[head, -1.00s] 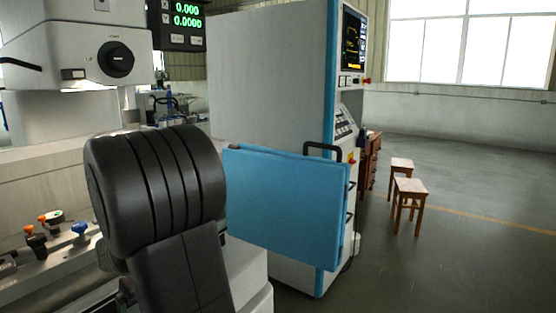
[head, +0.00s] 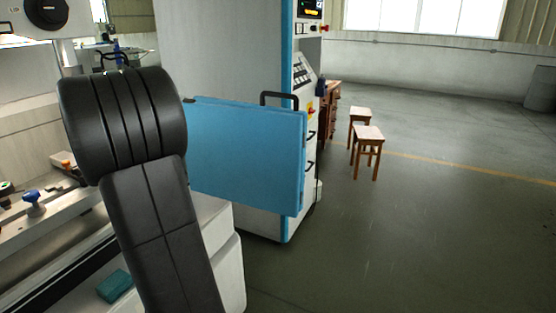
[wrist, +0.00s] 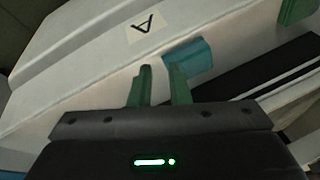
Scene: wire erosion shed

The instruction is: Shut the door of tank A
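In the wrist view a white panel (wrist: 95,70) carries a label with the letter A (wrist: 147,27), seen upside down. A teal block (wrist: 187,56) sits at the panel's edge, just beyond my gripper (wrist: 161,76). My gripper's two green fingers are apart with nothing seen between them; whether they touch the panel I cannot tell. In the head view the white tank body (head: 228,270) stands at lower left, with a teal piece (head: 115,286) on it. My arm hides part of the tank, and my gripper does not show there. How far the door stands open I cannot tell.
A blue panel (head: 245,155) juts from the tall grey cabinet (head: 222,60), right of my arm. Two wooden stools (head: 367,140) and (head: 360,115) stand farther back. The floor at right is clear. A green piece (wrist: 292,10) shows at the wrist view's upper right.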

